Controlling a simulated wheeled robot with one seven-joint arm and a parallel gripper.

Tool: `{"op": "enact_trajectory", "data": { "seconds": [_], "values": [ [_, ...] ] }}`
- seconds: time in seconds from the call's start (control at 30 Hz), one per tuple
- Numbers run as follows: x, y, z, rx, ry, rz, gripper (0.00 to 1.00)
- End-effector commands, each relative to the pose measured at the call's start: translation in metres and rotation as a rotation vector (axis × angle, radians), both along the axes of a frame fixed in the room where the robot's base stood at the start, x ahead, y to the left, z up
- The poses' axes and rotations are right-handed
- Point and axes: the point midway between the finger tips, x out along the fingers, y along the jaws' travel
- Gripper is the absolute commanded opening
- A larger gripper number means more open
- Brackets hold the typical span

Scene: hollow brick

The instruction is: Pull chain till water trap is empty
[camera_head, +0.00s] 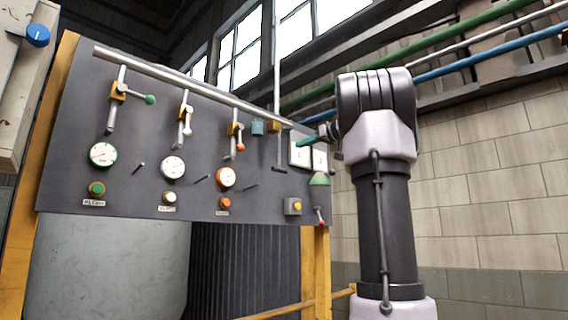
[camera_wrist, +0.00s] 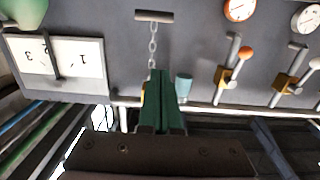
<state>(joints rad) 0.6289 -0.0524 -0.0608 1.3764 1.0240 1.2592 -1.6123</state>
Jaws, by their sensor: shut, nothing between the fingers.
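The chain (camera_wrist: 152,42) hangs on the grey panel and ends in a dark bar handle (camera_wrist: 154,16); the wrist view shows it upside down. In the head view the handle (camera_head: 279,169) hangs below a yellow block (camera_head: 276,127). A small blue-teal cup (camera_head: 258,127), possibly the water trap, is left of that block; it also shows in the wrist view (camera_wrist: 183,86). Its contents cannot be seen. My gripper (camera_head: 300,143) has green fingers, shut and empty, right of the chain in the head view. In the wrist view the fingertips (camera_wrist: 160,73) cover the chain's top and most of the yellow block.
The panel (camera_head: 140,180) carries gauges, lever valves and coloured knobs left of the chain. Two white boxes (camera_head: 299,154) and a green cone-shaped part (camera_head: 319,179) are near my gripper. A grey pipe (camera_head: 190,85) runs along the panel's top. A yellow post (camera_head: 314,265) stands below.

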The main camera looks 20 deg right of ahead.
Motion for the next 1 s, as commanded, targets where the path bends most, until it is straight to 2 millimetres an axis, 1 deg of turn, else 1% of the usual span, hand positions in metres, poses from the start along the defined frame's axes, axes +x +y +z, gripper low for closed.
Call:
{"op": "enact_trajectory", "data": {
  "seconds": [0.17,0.27,0.37,0.6,0.7,0.83,1.0],
  "values": [
    [0.005,0.002,-0.001,0.001,0.001,0.001,0.0],
    [0.016,0.006,-0.002,0.001,0.003,0.003,0.0],
    [0.032,0.013,-0.003,0.0,0.003,0.003,0.0],
    [0.082,0.031,-0.005,0.001,0.003,0.004,0.0],
    [0.098,0.036,-0.008,0.001,0.004,0.001,0.0],
    [0.098,0.036,-0.029,0.003,0.004,-0.001,0.0],
    [0.101,0.037,-0.042,0.001,0.004,0.0,0.0]
  ]
}}
